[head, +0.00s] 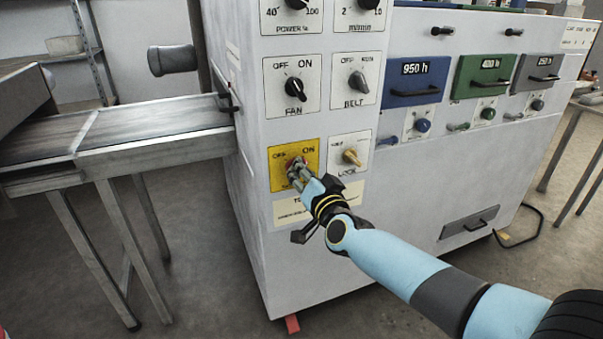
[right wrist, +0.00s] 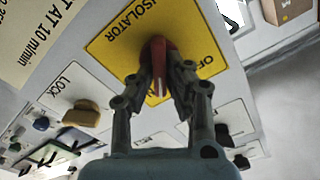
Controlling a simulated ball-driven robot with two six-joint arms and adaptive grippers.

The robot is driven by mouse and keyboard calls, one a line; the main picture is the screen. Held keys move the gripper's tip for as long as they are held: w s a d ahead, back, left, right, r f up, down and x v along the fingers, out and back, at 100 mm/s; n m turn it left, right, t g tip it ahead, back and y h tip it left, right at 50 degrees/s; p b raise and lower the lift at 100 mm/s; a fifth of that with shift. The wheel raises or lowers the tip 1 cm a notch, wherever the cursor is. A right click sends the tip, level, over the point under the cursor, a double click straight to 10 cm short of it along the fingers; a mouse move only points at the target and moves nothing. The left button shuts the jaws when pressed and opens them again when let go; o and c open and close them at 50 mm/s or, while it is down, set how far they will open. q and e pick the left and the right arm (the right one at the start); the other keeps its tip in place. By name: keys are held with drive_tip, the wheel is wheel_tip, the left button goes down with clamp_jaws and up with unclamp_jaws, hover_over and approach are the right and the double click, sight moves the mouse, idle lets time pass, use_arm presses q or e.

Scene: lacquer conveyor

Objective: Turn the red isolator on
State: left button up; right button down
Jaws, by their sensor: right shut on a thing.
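The red isolator knob (head: 292,161) sits on a yellow plate (head: 280,180) marked OFF at left and ON at right, low on the machine's white front. My right gripper (head: 296,168) reaches it from the lower right and is shut on the knob, covering much of it. In the right wrist view the red knob (right wrist: 158,50) stands between the two fingers of my right gripper (right wrist: 163,82), on the yellow plate (right wrist: 118,45). My left gripper is not in view.
The LOCK switch (head: 352,157) is close to the right of the plate. The FAN knob (head: 295,88) and BELT knob (head: 358,82) are above. A conveyor (head: 150,152) joins the machine at left. Blue and green drawers (head: 482,75) are at right.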

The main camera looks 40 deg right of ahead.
drive_tip(key=m, duration=0.4)
drive_tip(key=shift+f+b, duration=0.15)
drive_tip(key=shift+b, duration=0.2)
drive_tip(key=shift+s, duration=0.1)
idle(0.9)
drive_tip(key=c, duration=1.5)
unclamp_jaws()
drive_tip(key=shift+d, duration=0.1)
drive_tip(key=shift+c, duration=0.2)
drive_tip(key=shift+o, duration=1)
drive_tip(key=shift+d, duration=0.15)
drive_tip(key=v, duration=1.2)
